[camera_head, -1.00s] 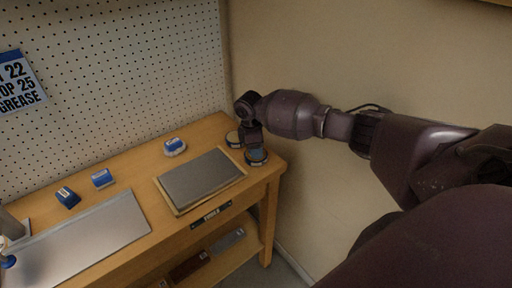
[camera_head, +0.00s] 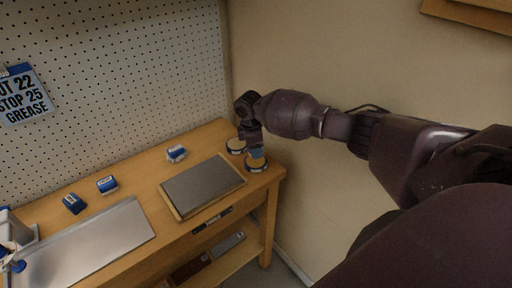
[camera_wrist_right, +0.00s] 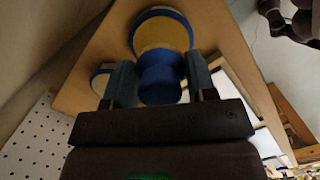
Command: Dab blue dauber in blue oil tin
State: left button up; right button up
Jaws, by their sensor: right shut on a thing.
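My right gripper (camera_head: 256,145) is over the far right corner of the bench. In the right wrist view, its two fingers (camera_wrist_right: 160,82) are shut on the blue dauber (camera_wrist_right: 160,78), one on each side. The dauber (camera_head: 257,153) is at the near tin, over its back part in the head view. This tin (camera_head: 257,167) has a blue rim and a tan inside; it also shows in the wrist view (camera_wrist_right: 162,34), partly covered by the dauber. I cannot tell whether the dauber touches the tan surface. My left gripper is not in view.
A second tin (camera_head: 236,146) stands just behind, close to the gripper. A grey plate on a wooden board (camera_head: 203,185), small blue-and-white blocks (camera_head: 177,153) and a metal sheet (camera_head: 85,248) lie to the left. The wall is close on the right.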

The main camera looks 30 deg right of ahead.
jog(key=shift+r+p, duration=0.55)
jog(key=shift+r, duration=0.15)
jog(key=shift+r+p, duration=0.75)
jog(key=shift+r, duration=0.25)
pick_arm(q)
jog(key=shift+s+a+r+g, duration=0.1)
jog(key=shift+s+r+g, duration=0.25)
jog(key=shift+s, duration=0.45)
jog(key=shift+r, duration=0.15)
pick_arm(e)
jog(key=shift+s, duration=0.1)
